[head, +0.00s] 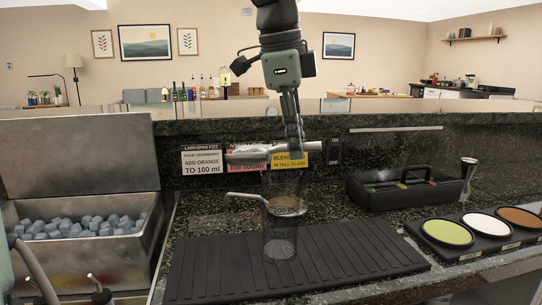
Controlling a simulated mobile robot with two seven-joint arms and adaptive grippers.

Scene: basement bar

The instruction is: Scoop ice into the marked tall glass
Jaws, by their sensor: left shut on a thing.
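My left gripper (292,138) hangs from the top centre and is shut on a silver metal tool (245,153), probably the scoop, held level. No ice is visible on it. Below it, a clear tall glass (281,240) with a "200 ml" mark stands upright on a black ribbed mat (345,262). The tool is above the glass, and the glass rim is hard to see. Pale blue ice cubes (85,226) lie in an open steel bin (150,240) at the left. My right gripper is not in view.
A black caddy (395,192) and a metal jigger (468,168) stand at right, with three rimming dishes (492,226) in front. Label cards (203,160) are on the back ledge. The bin's raised lid (80,155) stands behind the ice.

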